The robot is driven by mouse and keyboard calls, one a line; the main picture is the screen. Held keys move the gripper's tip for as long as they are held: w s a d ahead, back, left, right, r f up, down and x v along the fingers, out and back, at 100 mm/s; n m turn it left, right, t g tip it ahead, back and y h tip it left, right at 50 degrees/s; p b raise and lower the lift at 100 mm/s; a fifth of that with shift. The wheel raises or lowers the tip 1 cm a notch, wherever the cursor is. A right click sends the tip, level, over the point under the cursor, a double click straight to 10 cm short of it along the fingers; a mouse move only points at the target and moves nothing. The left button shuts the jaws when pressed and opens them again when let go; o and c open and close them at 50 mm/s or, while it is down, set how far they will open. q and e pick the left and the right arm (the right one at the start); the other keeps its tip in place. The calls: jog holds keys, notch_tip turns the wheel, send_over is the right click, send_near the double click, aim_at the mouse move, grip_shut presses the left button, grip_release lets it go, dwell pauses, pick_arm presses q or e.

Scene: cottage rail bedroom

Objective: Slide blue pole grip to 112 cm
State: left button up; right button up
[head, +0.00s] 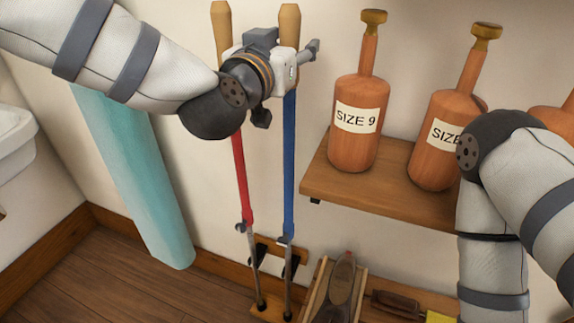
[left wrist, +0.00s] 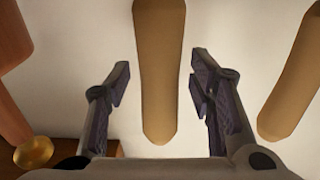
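The blue pole (head: 289,165) stands upright against the wall, with a tan grip (head: 290,22) at its top. My left gripper (head: 287,46) is at this grip in the head view and covers its lower part. In the left wrist view the blue pole's grip (left wrist: 159,70) lies between the two open fingers, with a gap on each side. I cannot tell how deep it sits between them. The red pole (head: 241,180) stands just left of the blue one, with its own tan grip (head: 221,25). My right gripper is out of view; only its arm shows. No length scale is readable.
The pole tips rest in a wooden rack (head: 266,313) near the floor. A wooden shelf (head: 325,180) to the right carries orange bottle-shaped forms, one labelled SIZE 9 (head: 357,118). A teal roll (head: 140,170) leans at the left. A shoe-like item (head: 342,280) sits below the shelf.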

pick_arm(q)
jog(key=v, duration=1)
dwell(0.3)
jog(key=shift+f, duration=0.1)
jog(key=s+a+f+n+g+y, duration=0.1)
jog(key=s+a+f+g, duration=0.2)
jog(key=f, duration=0.8)
jog(key=s+a+f+n+g+y, duration=0.1)
jog(key=s+a+f+g, duration=0.2)
jog(key=f, duration=0.7)
jog(key=s+a+f+n+g+y, duration=0.1)
jog(key=s+a+f+g, duration=0.2)
jog(key=f, duration=0.8)
jog(key=s+a+f+g+y, duration=0.1)
jog(key=s+a+f+g, duration=0.2)
jog(key=s, duration=0.6)
jog(key=s+a+f+n+g+y, duration=0.1)
jog(key=s+a+f+g, duration=0.2)
jog(key=s+f, duration=0.3)
jog(key=s+a+f+n+g+y, duration=0.1)
jog(key=s+a+f+g, duration=0.2)
jog(key=s, duration=0.8)
jog(key=shift+s+a+f+y, duration=0.35)
jog(key=shift+a+f, duration=0.4)
jog(key=shift+a, duration=0.45)
